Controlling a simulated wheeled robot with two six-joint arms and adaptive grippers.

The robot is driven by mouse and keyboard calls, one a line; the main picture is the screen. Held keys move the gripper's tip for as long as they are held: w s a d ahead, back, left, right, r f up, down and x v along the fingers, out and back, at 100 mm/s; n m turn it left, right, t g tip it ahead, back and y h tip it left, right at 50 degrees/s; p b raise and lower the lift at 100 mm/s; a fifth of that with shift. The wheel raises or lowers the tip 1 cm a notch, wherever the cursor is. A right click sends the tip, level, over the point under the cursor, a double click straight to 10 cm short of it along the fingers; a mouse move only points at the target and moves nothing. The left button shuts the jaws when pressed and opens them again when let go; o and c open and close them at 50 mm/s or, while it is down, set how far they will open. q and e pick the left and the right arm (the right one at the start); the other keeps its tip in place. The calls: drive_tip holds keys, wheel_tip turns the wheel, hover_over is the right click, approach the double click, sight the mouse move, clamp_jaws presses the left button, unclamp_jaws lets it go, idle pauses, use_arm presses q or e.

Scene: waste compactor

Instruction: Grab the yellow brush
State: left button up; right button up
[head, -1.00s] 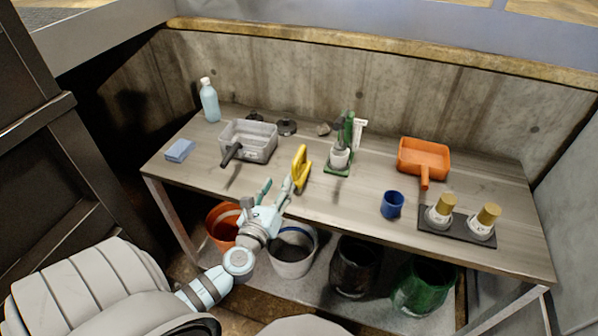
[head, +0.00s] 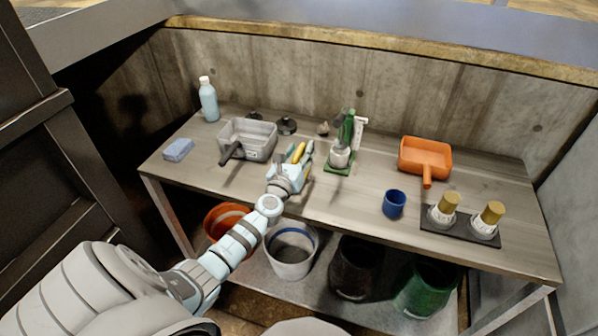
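The yellow brush (head: 299,152) lies on the grey table (head: 350,195), between the grey scoop and the green stand. My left gripper (head: 297,158) reaches over the table's front edge from the left, with its fingers on either side of the brush. The gripper's palm hides the near part of the brush. The fingers look apart, with the brush between them; I cannot see them pressing on it. My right gripper is not in view.
A grey scoop (head: 262,138) stands left of the gripper, and a green stand (head: 341,160) close on the right. A blue cup (head: 394,204), an orange scoop (head: 426,155) and a black tray (head: 466,238) lie further right. Several buckets, one white (head: 291,265), stand below the table.

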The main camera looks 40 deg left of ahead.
use_arm(q)
drive_tip(key=shift+s+r, duration=0.1)
clamp_jaws()
